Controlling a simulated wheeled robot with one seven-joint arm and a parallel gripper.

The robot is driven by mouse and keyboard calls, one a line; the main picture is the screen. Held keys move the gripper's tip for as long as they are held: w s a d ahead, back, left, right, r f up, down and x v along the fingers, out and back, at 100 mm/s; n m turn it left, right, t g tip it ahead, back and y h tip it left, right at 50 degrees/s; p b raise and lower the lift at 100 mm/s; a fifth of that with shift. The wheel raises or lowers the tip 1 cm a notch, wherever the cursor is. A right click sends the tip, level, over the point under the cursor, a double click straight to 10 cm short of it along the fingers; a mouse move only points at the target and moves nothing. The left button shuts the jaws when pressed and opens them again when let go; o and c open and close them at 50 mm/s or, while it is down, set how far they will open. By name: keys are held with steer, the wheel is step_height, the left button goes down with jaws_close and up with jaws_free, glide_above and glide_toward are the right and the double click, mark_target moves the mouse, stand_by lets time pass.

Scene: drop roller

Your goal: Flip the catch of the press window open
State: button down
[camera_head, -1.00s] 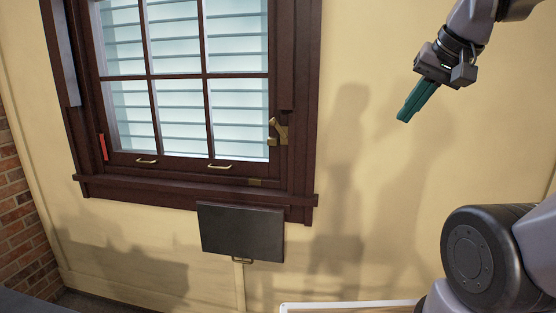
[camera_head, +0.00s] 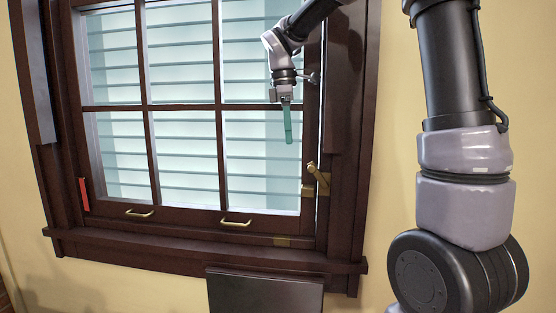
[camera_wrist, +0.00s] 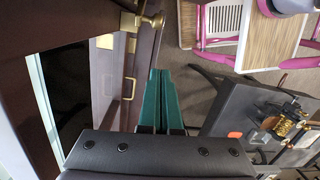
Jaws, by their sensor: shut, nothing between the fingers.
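The press window (camera_head: 185,213) has a dark brown frame and panes with pale slats behind. Its brass catch (camera_head: 318,176) is on the right side of the frame, low down, with a small lever angled up to the left. Brass hardware (camera_wrist: 129,21) also shows at the top of the wrist view. My gripper (camera_head: 289,140) is in front of the lower right pane, above and left of the catch, and apart from it. Its teal fingers (camera_wrist: 160,75) are shut together and empty, pointing down. Whether the sash is ajar is hard to tell.
Two brass pulls (camera_head: 237,223) are on the bottom rail. A red strip (camera_head: 83,194) is at the left. A dark panel (camera_head: 265,294) juts out below the sill. A dark table (camera_wrist: 240,105) with small objects and a pink chair (camera_wrist: 222,20) are in the wrist view.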

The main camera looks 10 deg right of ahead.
mark_target(310, 166)
steer(key=d+f, duration=0.3)
steer(key=f, duration=0.5)
steer(key=shift+s+d+f, duration=0.15)
steer(key=shift+s+d, duration=0.15)
steer(key=shift+d, duration=0.1)
steer(key=shift+s+d+r, duration=0.2)
steer(key=shift+d+r, duration=0.15)
steer(key=shift+d, duration=0.15)
steer(key=shift+s+d+r, duration=0.15)
steer(key=shift+d+r, duration=0.2)
steer(key=shift+d, duration=0.1)
